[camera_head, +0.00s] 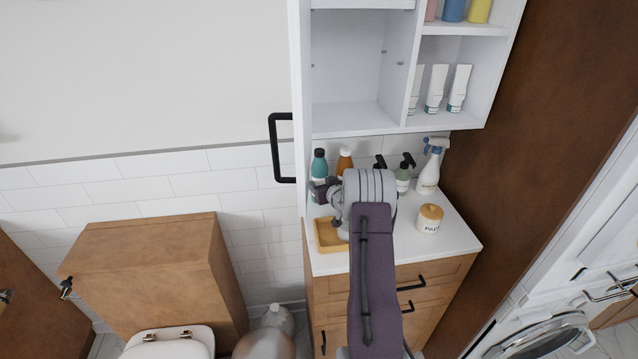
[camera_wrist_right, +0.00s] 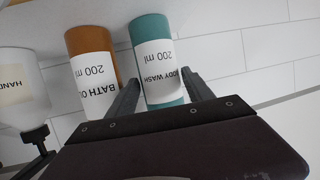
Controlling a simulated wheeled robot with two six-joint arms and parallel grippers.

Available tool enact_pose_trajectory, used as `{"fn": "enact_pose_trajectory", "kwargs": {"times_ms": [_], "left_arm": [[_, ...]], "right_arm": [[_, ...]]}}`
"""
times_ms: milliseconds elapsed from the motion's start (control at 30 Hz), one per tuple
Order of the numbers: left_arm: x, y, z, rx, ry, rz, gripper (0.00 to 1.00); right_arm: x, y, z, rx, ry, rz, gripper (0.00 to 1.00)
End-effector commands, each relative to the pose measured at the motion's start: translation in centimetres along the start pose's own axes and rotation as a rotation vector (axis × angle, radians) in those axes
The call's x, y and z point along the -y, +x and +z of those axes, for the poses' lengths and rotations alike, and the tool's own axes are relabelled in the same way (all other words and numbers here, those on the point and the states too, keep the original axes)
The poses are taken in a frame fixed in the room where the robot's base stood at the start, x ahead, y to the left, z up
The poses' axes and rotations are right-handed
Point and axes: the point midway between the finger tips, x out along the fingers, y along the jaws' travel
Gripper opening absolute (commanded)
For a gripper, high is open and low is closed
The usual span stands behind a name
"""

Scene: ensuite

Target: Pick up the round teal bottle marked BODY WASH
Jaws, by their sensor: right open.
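The round teal bottle marked BODY WASH (camera_head: 319,165) stands on the white counter at its back left, below the wall cabinet. In the right wrist view the bottle (camera_wrist_right: 157,62) appears upside down, with its white label facing the camera. My right gripper (camera_head: 322,190) is at the bottle, its arm reaching over the counter. In the wrist view the open fingers (camera_wrist_right: 164,90) lie on either side of the bottle's label area. I cannot tell whether they touch it. My left gripper is not in view.
An amber BATH OIL bottle (camera_wrist_right: 92,72) stands close beside the teal one. A pump bottle (camera_wrist_right: 20,88), a white spray bottle (camera_head: 430,166) and a lidded jar (camera_head: 429,218) share the counter (camera_head: 455,243). A wooden tray (camera_head: 328,236) lies in front. The cabinet (camera_head: 350,118) overhangs the back.

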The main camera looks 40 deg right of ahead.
Motion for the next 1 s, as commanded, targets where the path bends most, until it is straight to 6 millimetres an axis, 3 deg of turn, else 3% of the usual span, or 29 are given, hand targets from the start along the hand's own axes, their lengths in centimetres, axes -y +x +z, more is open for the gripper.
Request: {"fn": "enact_pose_trajectory", "kwargs": {"times_ms": [200,433,467,667,1000], "left_arm": [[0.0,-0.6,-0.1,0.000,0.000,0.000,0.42],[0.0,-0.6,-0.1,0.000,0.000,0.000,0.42],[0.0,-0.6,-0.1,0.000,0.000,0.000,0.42],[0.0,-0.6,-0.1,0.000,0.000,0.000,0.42],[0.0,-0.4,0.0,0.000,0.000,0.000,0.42]], "right_arm": [[0.0,2.8,0.0,0.000,-0.001,-0.001,0.60],[0.0,3.0,0.1,0.000,0.000,0.000,0.60],[0.0,3.0,0.1,0.000,0.000,0.000,0.55],[0.0,2.9,0.0,0.000,0.000,0.000,0.00],[0.0,2.8,-0.3,-0.005,-0.001,0.000,0.00]]}}
